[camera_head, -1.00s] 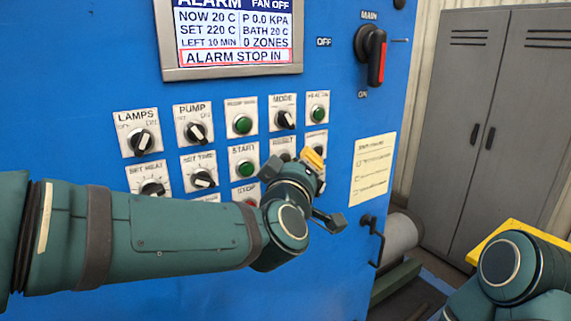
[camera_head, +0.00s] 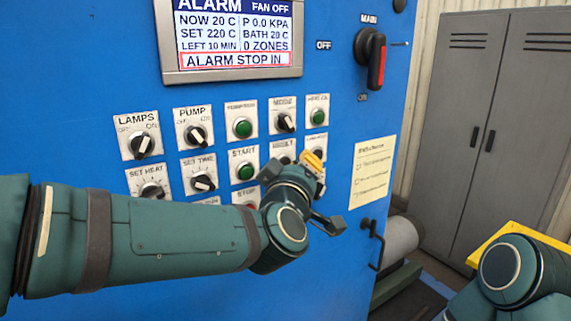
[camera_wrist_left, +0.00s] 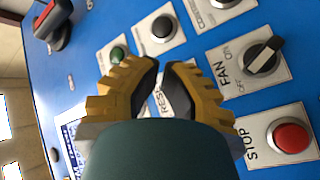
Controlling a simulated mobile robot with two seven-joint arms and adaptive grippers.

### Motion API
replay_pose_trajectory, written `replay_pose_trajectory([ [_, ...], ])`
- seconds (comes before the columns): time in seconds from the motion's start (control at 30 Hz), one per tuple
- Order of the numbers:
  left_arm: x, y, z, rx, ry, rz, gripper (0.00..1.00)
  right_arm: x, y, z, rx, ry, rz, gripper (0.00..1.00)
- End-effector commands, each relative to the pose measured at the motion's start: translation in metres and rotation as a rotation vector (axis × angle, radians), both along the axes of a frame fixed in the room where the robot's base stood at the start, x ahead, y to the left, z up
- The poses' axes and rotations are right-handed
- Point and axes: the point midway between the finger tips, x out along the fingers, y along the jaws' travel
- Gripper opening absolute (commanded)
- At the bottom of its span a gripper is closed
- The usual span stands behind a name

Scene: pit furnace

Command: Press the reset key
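The blue control panel (camera_head: 90,90) faces me. The reset key's white plate (camera_head: 283,146) is in its middle row, right of the green START button (camera_head: 245,171); my left gripper (camera_head: 313,160) covers part of it in the head view. In the left wrist view, part of the RESET label (camera_wrist_left: 166,100) shows between the yellow-and-black fingers of my left gripper (camera_wrist_left: 162,66). The fingertips are almost together with nothing held. The key's face is mostly hidden, and I cannot tell whether the tips touch it. My right gripper is out of view.
The red STOP button (camera_wrist_left: 291,138) and the FAN switch (camera_wrist_left: 262,56) are close to the left gripper. The screen (camera_head: 235,35) reads ALARM STOP IN. The MAIN switch (camera_head: 376,58) and a paper note (camera_head: 371,170) are on the right. A grey cabinet (camera_head: 480,110) stands beyond.

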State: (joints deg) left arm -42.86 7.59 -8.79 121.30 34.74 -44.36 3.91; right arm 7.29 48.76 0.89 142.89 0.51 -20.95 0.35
Motion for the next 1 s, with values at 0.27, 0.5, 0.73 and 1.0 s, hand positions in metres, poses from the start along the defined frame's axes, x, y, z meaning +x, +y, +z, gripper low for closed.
replay_pose_trajectory([
  [0.27,0.0,0.0001,0.0001,0.0,0.0,0.0,0.0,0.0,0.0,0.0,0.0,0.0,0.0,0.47],
  [0.5,0.0012,0.0009,-0.0003,0.0,-0.001,0.001,0.0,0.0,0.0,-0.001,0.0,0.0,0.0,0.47],
  [0.73,0.0066,0.005,-0.0007,0.0,-0.001,0.001,0.0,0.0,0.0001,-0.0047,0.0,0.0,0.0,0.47],
  [1.0,0.007,0.0049,0.0,0.0,0.0,0.0,0.0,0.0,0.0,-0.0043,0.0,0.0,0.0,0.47],
])
